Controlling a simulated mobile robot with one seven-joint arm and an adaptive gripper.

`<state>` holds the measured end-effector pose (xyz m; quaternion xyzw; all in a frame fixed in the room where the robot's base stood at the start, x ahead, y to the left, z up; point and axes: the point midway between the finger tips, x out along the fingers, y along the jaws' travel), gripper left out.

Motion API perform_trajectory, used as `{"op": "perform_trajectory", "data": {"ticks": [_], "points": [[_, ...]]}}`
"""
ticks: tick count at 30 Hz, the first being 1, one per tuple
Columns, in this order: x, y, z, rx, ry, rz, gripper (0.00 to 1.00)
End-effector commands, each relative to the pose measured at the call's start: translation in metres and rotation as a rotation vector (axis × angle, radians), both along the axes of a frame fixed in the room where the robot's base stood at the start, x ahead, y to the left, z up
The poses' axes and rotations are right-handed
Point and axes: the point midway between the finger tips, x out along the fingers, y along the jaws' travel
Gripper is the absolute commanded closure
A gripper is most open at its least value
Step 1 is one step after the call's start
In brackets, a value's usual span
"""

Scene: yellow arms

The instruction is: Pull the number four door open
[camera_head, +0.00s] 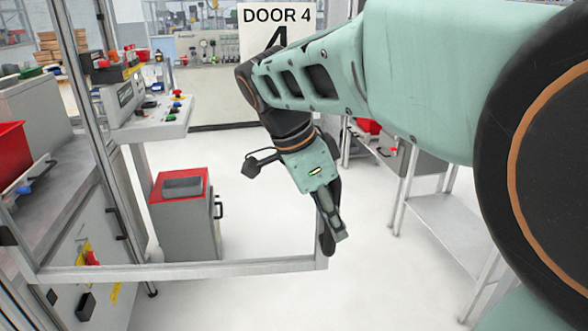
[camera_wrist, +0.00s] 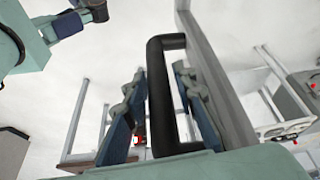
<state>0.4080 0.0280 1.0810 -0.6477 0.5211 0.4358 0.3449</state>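The DOOR 4 sign (camera_head: 277,17) shows at the top of the head view, partly covered by my arm. A see-through door has a pale metal frame, with its bottom rail (camera_head: 180,270) low in the head view and its edge post (camera_head: 322,240) beside my gripper (camera_head: 334,222). In the wrist view, a black bar handle (camera_wrist: 158,95) is fixed to the pale door post (camera_wrist: 215,75). My gripper (camera_wrist: 160,85) is open, with one finger on each side of the handle. Gaps show between bar and fingers. I cannot tell whether the door is ajar.
Beyond the frame stands a grey cabinet with a red top (camera_head: 185,200). A workbench with a red bin (camera_head: 12,150) is at left. A metal table (camera_head: 440,215) stands at right. White floor (camera_head: 390,285) is clear between door edge and table.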

Motion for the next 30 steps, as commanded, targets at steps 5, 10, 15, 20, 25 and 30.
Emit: {"op": "perform_trajectory", "data": {"ticks": [5, 10, 15, 20, 25, 30], "points": [[0.000, 0.006, 0.014, 0.001, -0.004, 0.002, 0.75], [-0.003, 0.020, 0.047, 0.002, -0.005, 0.002, 0.75], [-0.005, 0.033, 0.079, 0.002, -0.003, 0.002, 0.75], [-0.007, 0.041, 0.099, 0.002, -0.002, 0.001, 0.75], [-0.009, 0.045, 0.109, 0.000, -0.001, 0.001, 0.75], [-0.009, 0.046, 0.111, 0.000, 0.000, 0.001, 0.75]]}}
